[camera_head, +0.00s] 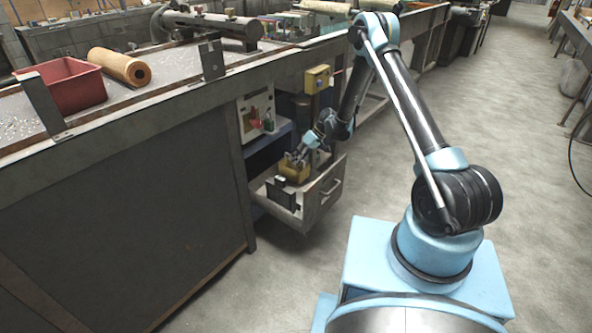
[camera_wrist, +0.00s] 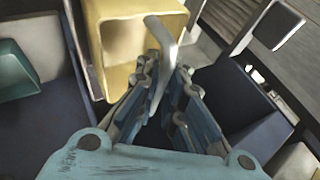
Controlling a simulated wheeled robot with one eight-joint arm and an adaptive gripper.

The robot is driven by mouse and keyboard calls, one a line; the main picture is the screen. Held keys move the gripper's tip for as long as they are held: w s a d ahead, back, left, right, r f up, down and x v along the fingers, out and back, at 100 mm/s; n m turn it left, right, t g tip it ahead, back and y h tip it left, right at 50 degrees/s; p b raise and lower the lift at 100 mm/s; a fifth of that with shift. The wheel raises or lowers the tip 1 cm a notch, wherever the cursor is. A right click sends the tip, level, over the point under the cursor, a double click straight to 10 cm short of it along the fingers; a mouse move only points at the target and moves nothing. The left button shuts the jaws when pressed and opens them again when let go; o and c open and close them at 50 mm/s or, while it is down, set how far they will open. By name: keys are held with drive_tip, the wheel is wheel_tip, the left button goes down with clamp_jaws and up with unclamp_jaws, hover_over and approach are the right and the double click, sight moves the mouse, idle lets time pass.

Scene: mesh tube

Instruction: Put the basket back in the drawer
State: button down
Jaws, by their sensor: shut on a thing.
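The yellow basket (camera_head: 293,170) is at the open drawer (camera_head: 325,190), near its back left; whether it rests on the drawer floor or hangs just above it, I cannot tell. In the wrist view the basket (camera_wrist: 135,45) is open-topped and looks empty, with a pale curved handle (camera_wrist: 163,50) rising beside it. My gripper (camera_head: 300,153) reaches down over the basket. In the wrist view my gripper's blue fingers (camera_wrist: 165,88) are closed around the handle.
A black object (camera_head: 282,193) stands in the drawer in front of the basket. In the wrist view a dark blue box (camera_wrist: 240,95) lies at right and a teal container (camera_wrist: 15,75) at left. A red bin (camera_head: 68,88) is on the bench.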

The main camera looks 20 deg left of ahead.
drive_tip(key=shift+f, duration=2.2)
drive_tip(key=shift+f, duration=0.1)
drive_tip(key=c, duration=1.7)
unclamp_jaws()
drive_tip(key=v, duration=1.2)
drive_tip(key=shift+r, duration=0.2)
